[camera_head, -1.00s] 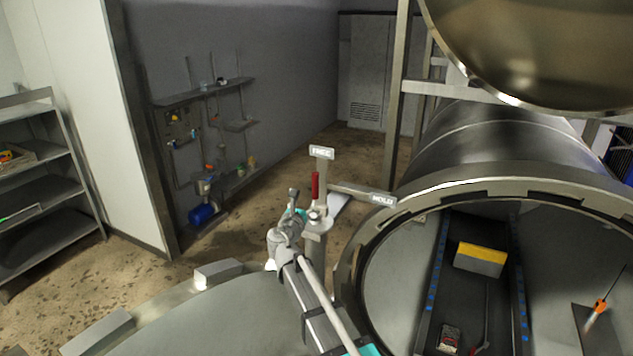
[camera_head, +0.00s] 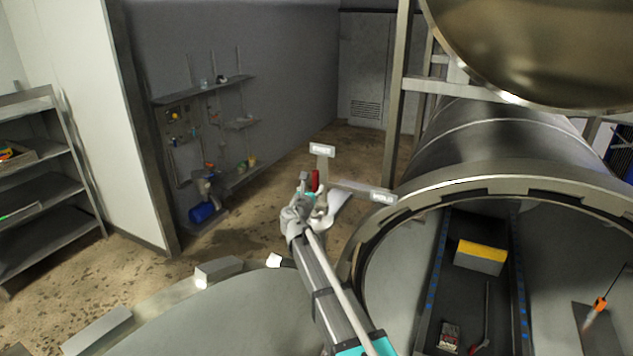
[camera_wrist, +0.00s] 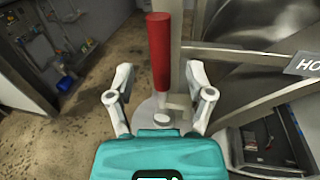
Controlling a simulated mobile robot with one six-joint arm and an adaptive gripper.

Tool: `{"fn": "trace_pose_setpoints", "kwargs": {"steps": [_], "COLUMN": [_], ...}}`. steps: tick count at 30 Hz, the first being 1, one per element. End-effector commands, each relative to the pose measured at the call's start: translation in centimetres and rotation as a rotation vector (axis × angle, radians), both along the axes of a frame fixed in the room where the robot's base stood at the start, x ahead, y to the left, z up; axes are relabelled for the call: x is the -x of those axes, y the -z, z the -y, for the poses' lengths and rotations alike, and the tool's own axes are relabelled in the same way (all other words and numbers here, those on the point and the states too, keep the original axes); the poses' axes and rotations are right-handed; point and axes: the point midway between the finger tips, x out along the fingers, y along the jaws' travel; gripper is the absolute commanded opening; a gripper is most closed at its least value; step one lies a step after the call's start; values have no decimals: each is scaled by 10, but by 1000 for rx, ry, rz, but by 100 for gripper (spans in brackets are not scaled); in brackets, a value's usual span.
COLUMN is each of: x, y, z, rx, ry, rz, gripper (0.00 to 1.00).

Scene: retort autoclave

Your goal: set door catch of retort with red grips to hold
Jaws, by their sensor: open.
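The door catch has a red grip (camera_head: 315,181), standing upright beneath the FREE plate (camera_head: 321,150). The HOLD plate (camera_head: 383,197) is to its right, at the end of a horizontal bar near the retort's rim (camera_head: 455,187). In the wrist view the red grip (camera_wrist: 159,52) rises upright just beyond and between my fingers. My gripper (camera_wrist: 163,88) is open, one finger on each side of the catch's lower stem, and I cannot tell whether either touches it. In the head view my gripper (camera_head: 311,193) hides the catch's pivot and lower part.
The open retort mouth is at right, holding a dark rack with a yellow-topped block (camera_head: 480,257). A round door (camera_head: 545,45) hangs at upper right. A large grey lid (camera_head: 215,315) lies at lower left.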

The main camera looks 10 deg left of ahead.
Motion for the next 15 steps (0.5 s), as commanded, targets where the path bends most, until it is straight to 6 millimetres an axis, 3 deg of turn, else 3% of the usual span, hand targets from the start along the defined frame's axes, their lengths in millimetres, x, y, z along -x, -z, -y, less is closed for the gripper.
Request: {"fn": "trace_pose_setpoints", "kwargs": {"steps": [1, 6, 15], "x": [-12, -33, -51], "y": [0, 0, 0], "z": [1, 4, 8], "rx": [0, 0, 0], "ry": [1, 1, 0], "rz": [0, 0, 0], "gripper": [68, 68, 68]}}
